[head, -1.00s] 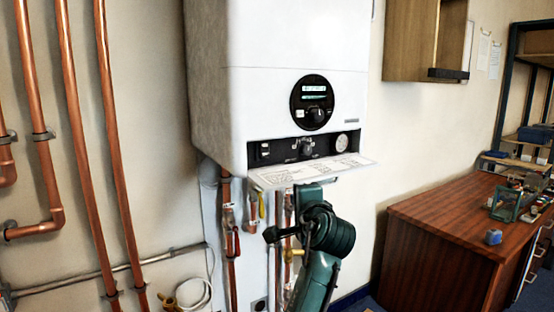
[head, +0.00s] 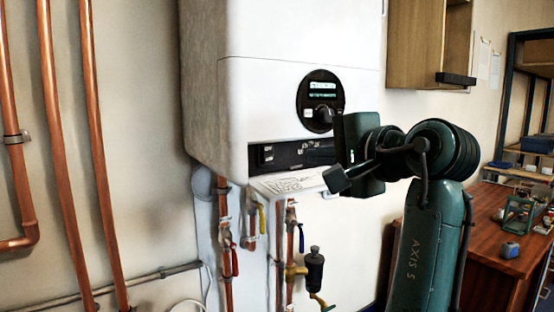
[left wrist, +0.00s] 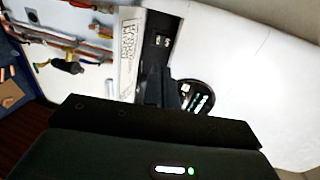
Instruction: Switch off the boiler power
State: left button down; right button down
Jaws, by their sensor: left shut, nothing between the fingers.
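The white boiler (head: 285,100) hangs on the wall with its lower flap folded down. Its dark control strip (head: 290,153) carries a small switch (head: 267,154) at the left end. In the left wrist view the switch (left wrist: 162,41) shows beyond my fingers, on the dark strip. A round display and knob panel (head: 320,100) sits above the strip. My left gripper (left wrist: 170,92) is shut and empty, in front of the boiler and to the right of the switch. In the head view my gripper and arm hide the right part of the strip.
The printed flap (head: 288,185) juts out below the strip. Copper pipes (head: 100,150) run along the left wall, and valves (head: 314,265) hang under the boiler. A wooden desk (head: 490,240) and a wall cupboard (head: 425,45) stand to the right.

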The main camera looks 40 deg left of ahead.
aim_at(268, 157)
jog(key=shift+d, duration=0.1)
pick_arm(q)
jog(key=x, duration=1.2)
jog(key=shift+w+a+p, duration=0.1)
jog(key=shift+a+p, duration=0.3)
jog(key=shift+w+a+f, duration=0.2)
jog(key=shift+a, duration=0.4)
pick_arm(e)
jog(key=shift+w+r, duration=0.1)
jog(key=shift+w, duration=0.15)
